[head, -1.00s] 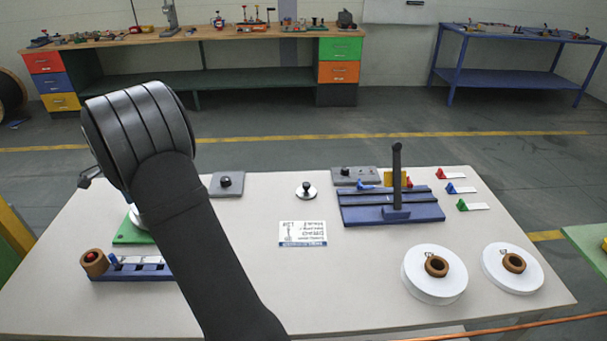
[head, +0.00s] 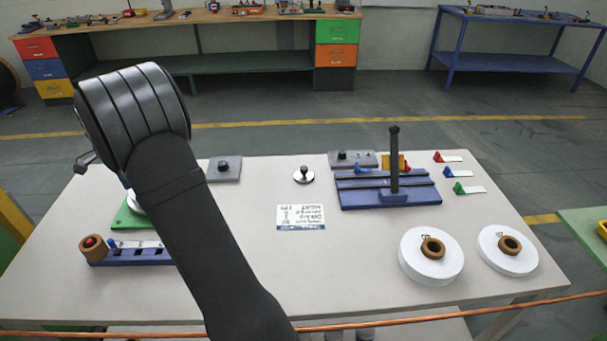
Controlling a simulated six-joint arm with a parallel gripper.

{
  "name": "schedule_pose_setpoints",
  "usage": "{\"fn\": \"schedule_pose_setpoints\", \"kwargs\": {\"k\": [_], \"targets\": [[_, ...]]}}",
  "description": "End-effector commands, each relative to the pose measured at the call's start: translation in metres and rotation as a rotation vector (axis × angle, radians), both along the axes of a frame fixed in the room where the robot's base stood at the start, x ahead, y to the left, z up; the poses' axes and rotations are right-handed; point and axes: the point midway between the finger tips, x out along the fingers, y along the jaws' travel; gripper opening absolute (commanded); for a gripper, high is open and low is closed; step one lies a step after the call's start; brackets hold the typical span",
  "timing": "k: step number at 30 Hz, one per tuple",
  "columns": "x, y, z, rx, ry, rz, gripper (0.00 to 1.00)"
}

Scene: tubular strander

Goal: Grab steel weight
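A small round silvery disc with a dark knob (head: 304,174) stands alone on the pale table, behind the printed card. It looks like the steel weight, but I cannot be sure. My dark arm rises from the front edge to the upper left, well left of the disc. A small grey part (head: 86,161) that may belong to my gripper sticks out left of the arm's end. The fingers are hidden behind the arm, so I cannot see whether they are open or hold anything.
The pale table (head: 350,255) holds a blue slotted base with an upright black post (head: 394,165), two white discs with brown rings (head: 430,265), a grey plate (head: 224,170) and a blue rack (head: 130,256). An orange cable (head: 400,321) crosses the front. Front-centre tabletop is clear.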

Motion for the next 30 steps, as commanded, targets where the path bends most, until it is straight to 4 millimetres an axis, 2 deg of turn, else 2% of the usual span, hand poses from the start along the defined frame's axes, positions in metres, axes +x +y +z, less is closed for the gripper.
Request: {"fn": "schedule_pose_setpoints", "kwargs": {"k": [7, 8, 9, 17, 20, 23, 25, 29, 30], "targets": [[0.000, 0.000, 0.000, 0.000, 0.000, 0.000, 0.77], [0.000, 0.000, 0.000, 0.000, 0.000, 0.000, 0.79], [0.000, 0.000, 0.000, 0.000, 0.000, 0.000, 0.87], [0.001, 0.000, 0.000, 0.000, 0.000, -0.001, 0.87], [0.010, -0.010, 0.001, -0.003, -0.003, -0.028, 0.87], [0.036, -0.038, 0.005, -0.011, -0.009, -0.107, 0.87], [0.061, -0.070, 0.010, -0.023, -0.015, -0.192, 0.87], [0.110, -0.147, 0.021, -0.046, -0.030, -0.382, 0.87], [0.123, -0.172, 0.024, -0.056, -0.035, -0.442, 0.87]]}}
